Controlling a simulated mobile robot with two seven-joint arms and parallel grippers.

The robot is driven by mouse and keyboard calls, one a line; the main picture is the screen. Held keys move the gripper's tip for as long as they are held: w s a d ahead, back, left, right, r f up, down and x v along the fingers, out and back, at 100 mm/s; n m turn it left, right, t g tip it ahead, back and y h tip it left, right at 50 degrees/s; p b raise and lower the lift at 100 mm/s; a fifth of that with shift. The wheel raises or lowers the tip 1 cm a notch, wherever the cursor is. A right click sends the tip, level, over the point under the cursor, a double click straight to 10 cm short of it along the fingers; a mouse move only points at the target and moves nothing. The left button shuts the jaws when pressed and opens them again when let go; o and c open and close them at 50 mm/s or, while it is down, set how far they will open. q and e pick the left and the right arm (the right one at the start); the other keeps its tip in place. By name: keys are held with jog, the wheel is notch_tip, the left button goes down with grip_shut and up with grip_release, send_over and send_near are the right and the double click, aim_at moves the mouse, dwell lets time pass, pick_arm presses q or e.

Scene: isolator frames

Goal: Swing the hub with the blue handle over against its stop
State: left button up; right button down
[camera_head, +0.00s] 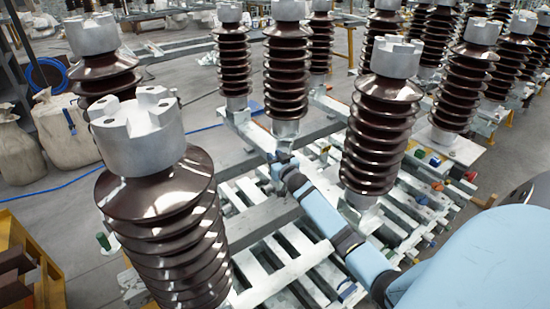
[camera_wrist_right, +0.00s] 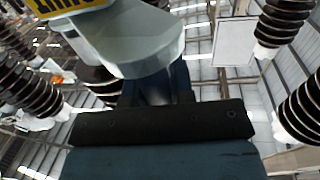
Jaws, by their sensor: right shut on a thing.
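My right arm reaches in from the right in the camera_head view. Its gripper (camera_head: 281,163) is low among the frame's white bars, by the metal foot of a brown ribbed isolator column (camera_head: 287,75). It is shut on a part there, which I take to be the blue handle; the gripper and wrist hide it. The hub cannot be made out clearly. In the right wrist view a smooth grey rounded part (camera_wrist_right: 135,48) with a yellow label fills the upper left, close in front of the black gripper body (camera_wrist_right: 160,122). The fingertips are not clear there. My left gripper is not in view.
Large columns stand close by: one at front left (camera_head: 165,205) and one right of my forearm (camera_head: 382,125). More columns stand behind. Slatted white bars (camera_head: 285,250) lie under my arm. Small coloured parts (camera_head: 436,161) sit at right.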

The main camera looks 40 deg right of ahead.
jog(key=shift+s+d+p, duration=0.3)
jog(key=shift+s, duration=0.05)
jog(key=s+d, duration=0.1)
jog(key=s+d+p, duration=0.1)
jog(key=s+d, duration=0.1)
jog(key=shift+s+d, duration=0.15)
jog(key=shift+s, duration=0.1)
jog(key=c, duration=1.1)
grip_release()
jog(key=shift+o, duration=0.6)
